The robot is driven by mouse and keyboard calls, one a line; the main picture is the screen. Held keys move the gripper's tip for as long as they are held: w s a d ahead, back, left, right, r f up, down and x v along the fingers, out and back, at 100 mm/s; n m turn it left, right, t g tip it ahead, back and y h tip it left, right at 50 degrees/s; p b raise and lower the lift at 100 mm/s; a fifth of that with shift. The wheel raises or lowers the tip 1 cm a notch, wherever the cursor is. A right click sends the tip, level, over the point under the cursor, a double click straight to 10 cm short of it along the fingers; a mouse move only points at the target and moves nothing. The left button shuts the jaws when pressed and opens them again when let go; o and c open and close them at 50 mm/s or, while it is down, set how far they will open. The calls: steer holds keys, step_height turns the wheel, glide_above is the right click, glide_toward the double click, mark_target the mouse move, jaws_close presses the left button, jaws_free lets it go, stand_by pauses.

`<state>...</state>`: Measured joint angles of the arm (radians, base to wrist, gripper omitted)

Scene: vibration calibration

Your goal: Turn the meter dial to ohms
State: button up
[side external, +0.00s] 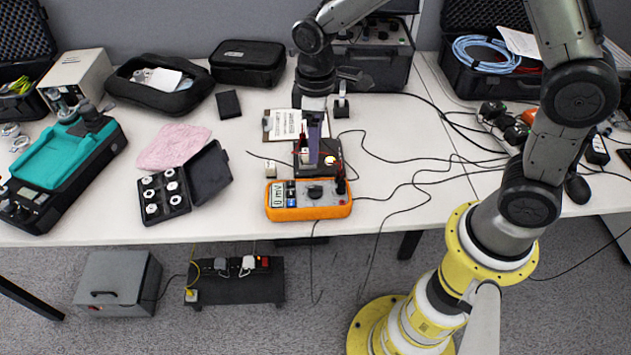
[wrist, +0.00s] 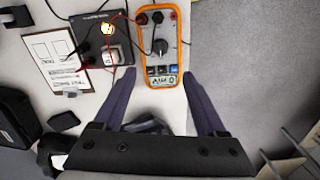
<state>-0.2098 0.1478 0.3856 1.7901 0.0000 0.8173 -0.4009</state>
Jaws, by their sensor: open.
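The orange meter (side external: 300,213) lies face up near the front edge of the table. In the wrist view the meter (wrist: 172,58) is at top centre, with its small display (wrist: 162,82) toward me. Its dark round dial (side external: 315,191) is in the middle of the face and shows in the wrist view (wrist: 160,47); I cannot read its setting. My gripper (side external: 313,160) points down behind the meter, apart from the dial. In the wrist view my gripper (wrist: 158,76) is open and empty, its fingers on either side of the display end.
A dark box with a lit lamp (wrist: 107,29) and leads stands behind the meter. A clipboard (wrist: 58,60) lies beside it. An open black case of white discs (side external: 165,194) is to the left. Loose black cables (side external: 400,187) cross the table at right.

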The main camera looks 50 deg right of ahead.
mark_target(316, 187)
step_height(316, 187, down, 14)
steer(key=shift+r+n, duration=0.1)
steer(key=shift+n, duration=0.9)
jaws_close()
